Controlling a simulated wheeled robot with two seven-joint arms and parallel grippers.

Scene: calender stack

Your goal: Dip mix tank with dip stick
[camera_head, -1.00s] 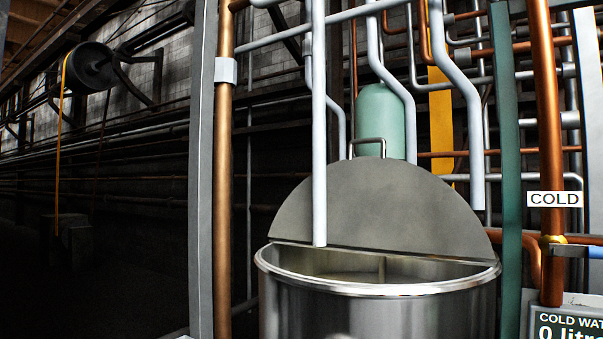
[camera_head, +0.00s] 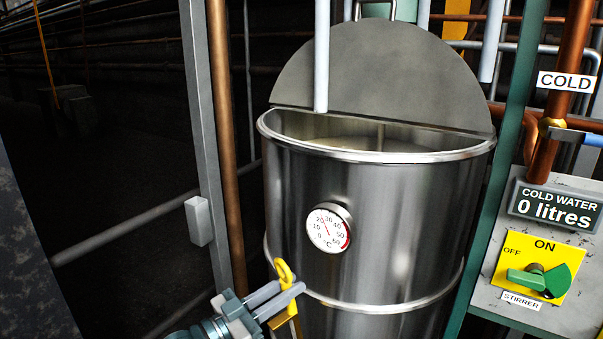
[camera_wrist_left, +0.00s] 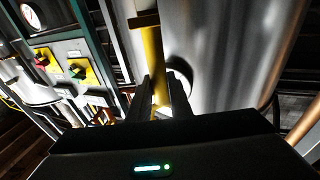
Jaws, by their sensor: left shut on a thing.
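The mix tank (camera_head: 385,215) is a tall shiny steel drum with a round thermometer (camera_head: 329,228) on its front. Its half lid (camera_head: 390,80) stands raised at the back, and a pale surface shows inside the opening. My left gripper (camera_head: 280,300) is low in front of the tank, below its rim. It is shut on the yellow dip stick (camera_head: 284,271), whose ringed top pokes up above the fingers. In the left wrist view the stick (camera_wrist_left: 153,55) runs out from between the fingers (camera_wrist_left: 160,95), past a brown crossbar (camera_wrist_left: 143,20). My right gripper is out of view.
A white pipe (camera_head: 321,60) hangs down into the tank opening. A copper pipe (camera_head: 224,180) and a grey post (camera_head: 203,130) stand left of the tank. At right are the cold water display (camera_head: 555,207) and the green stirrer switch (camera_head: 540,280).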

